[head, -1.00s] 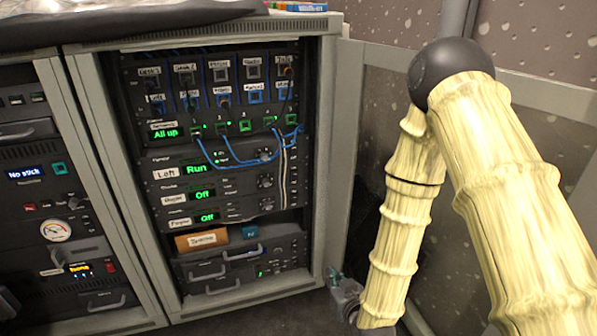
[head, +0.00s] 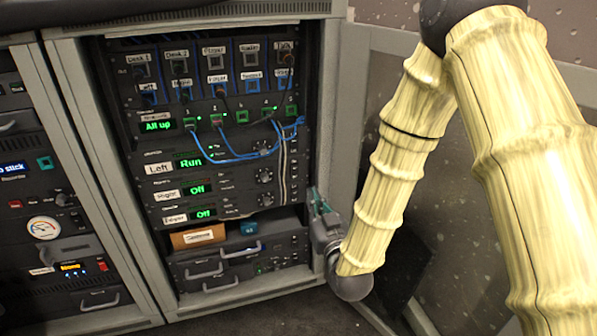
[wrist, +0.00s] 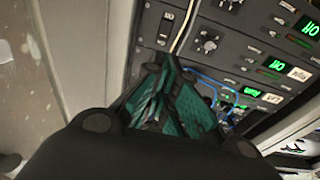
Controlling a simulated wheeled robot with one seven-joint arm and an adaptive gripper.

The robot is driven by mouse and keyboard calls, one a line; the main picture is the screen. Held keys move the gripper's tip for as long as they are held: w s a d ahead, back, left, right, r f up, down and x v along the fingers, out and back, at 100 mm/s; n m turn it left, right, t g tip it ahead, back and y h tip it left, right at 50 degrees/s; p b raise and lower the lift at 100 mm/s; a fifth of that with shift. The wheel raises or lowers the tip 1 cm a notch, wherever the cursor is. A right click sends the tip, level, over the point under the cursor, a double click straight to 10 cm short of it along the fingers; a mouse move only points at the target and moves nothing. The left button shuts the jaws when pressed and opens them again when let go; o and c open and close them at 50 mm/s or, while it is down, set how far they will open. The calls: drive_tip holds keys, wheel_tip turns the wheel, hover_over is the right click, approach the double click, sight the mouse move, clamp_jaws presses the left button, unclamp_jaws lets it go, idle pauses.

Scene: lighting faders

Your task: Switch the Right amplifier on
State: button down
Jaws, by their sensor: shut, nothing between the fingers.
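The Right amplifier (head: 228,187) is the middle of three stacked units in the rack, with a white label (head: 166,195) and a green display (head: 197,189) reading Off. In the wrist view its display (wrist: 280,65) shows inverted. My gripper (head: 316,199) is at the right edge of the rack, beside the amplifiers, shut and empty. In the wrist view my green-padded fingers (wrist: 165,72) point at the panel's edge, near a pale cable and a dark switch (wrist: 165,28) marked ON, inverted. I cannot tell which unit that switch belongs to, or whether the fingers touch anything.
The Left amplifier (head: 190,162) above reads Run; the lower unit (head: 204,214) reads Off. Blue cables (head: 225,155) hang across the patch panel. A brown labelled box (head: 197,235) and drawers (head: 240,252) are below. The rack's grey side post (head: 345,120) stands close to my gripper.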

sight(294, 161)
drive_tip(key=b+x, duration=0.5)
drive_tip(key=x, duration=0.7)
drive_tip(key=shift+w, duration=0.2)
drive_tip(key=shift+r, duration=0.15)
